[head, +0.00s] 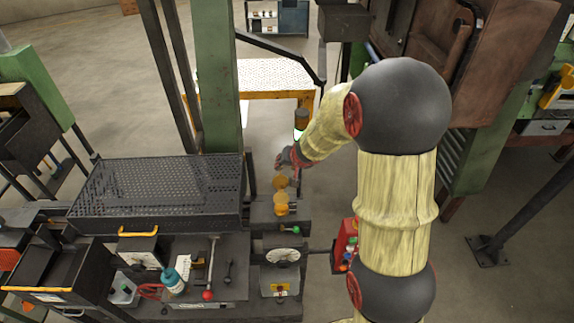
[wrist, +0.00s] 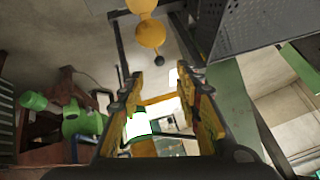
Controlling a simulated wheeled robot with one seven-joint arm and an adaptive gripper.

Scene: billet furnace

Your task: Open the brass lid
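Two small brass-yellow round parts stand on the dark machine top beside my gripper in the head view. The rear one is a disc (head: 279,182) and the front one (head: 281,203) looks like a small pot or cap; I cannot tell for sure which is the lid. In the wrist view a yellow disc (wrist: 150,33) and a second yellow part (wrist: 141,5) show at the top, beyond the fingertips. My gripper (head: 287,160) is just behind the rear disc, apart from both parts. Its fingers (wrist: 160,92) are spread with nothing held between them.
A dark perforated tray (head: 160,220) lies left of the brass parts, with a green post (head: 216,80) behind it. A dial (head: 283,255), a green knob (head: 295,230) and a red-knobbed lever (head: 208,294) are in front. A red box (head: 345,240) stands to the right.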

